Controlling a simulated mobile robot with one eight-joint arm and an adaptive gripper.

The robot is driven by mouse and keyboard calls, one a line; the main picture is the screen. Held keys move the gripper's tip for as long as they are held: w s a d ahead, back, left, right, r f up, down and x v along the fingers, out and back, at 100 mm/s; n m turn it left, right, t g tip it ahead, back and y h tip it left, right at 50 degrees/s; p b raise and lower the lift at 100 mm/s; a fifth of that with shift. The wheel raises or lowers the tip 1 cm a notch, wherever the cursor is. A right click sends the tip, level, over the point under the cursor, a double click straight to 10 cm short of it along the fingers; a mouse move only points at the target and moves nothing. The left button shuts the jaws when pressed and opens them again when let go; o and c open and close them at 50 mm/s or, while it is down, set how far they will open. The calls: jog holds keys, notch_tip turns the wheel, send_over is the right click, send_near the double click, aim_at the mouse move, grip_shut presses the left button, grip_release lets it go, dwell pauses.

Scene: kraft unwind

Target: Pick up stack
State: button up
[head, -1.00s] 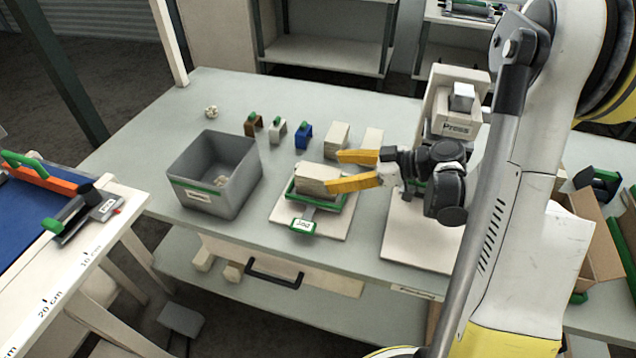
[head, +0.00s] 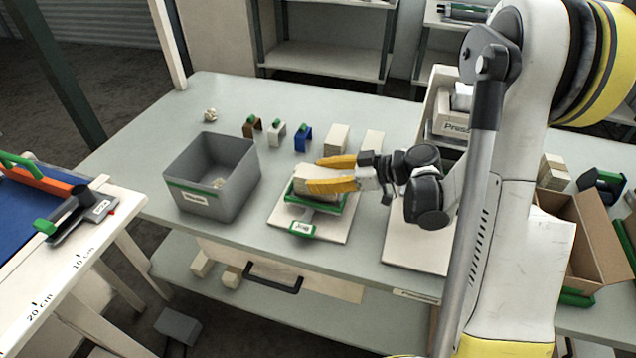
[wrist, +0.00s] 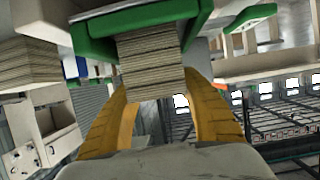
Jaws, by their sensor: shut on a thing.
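The stack (head: 304,185) of brown kraft sheets lies in a green-edged tray (head: 330,209) on a pale board on the table. My gripper (head: 326,174) reaches in from the right with its yellow fingers on either side of the stack. In the wrist view the stack (wrist: 150,65) shows as layered sheets between the two yellow fingers (wrist: 160,115), with the green tray (wrist: 95,42) beside it. The fingers are shut on the stack, which still sits at the tray. The stack's far side is partly hidden by the fingers.
A grey bin (head: 212,178) stands left of the tray. Other stacks (head: 337,138) and small brown, white and blue holders (head: 303,138) stand behind. The press (head: 447,115) is at the right rear. An open cardboard box (head: 580,235) is further right. The table's left rear is mostly clear.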

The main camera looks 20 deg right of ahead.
aim_at(313, 171)
notch_tip(313, 171, up, 10)
jog(key=p, duration=0.4)
jog(key=shift+w+a+m+t+h, duration=0.25)
jog(key=shift+m+t+h, duration=0.2)
jog(key=shift+m+t, duration=0.1)
jog(key=shift+w+a+m+t+h, duration=0.25)
jog(key=shift+m+t+h, duration=0.2)
jog(key=shift+m+t, duration=0.1)
jog(key=shift+w+a+m+t+h, duration=0.15)
jog(key=shift+m+t+h, duration=0.25)
jog(key=shift+m+h, duration=0.25)
jog(key=shift+s+d+r+m+t+h, duration=0.2)
jog(key=shift+r+m+t+h, duration=0.4)
jog(key=shift+m+h, duration=0.4)
jog(key=shift+s+d+r+m+t+h, duration=0.1)
jog(key=shift+d+r+m+t+h, duration=0.25)
jog(key=shift+r+m+h, duration=0.5)
jog(key=shift+f, duration=0.15)
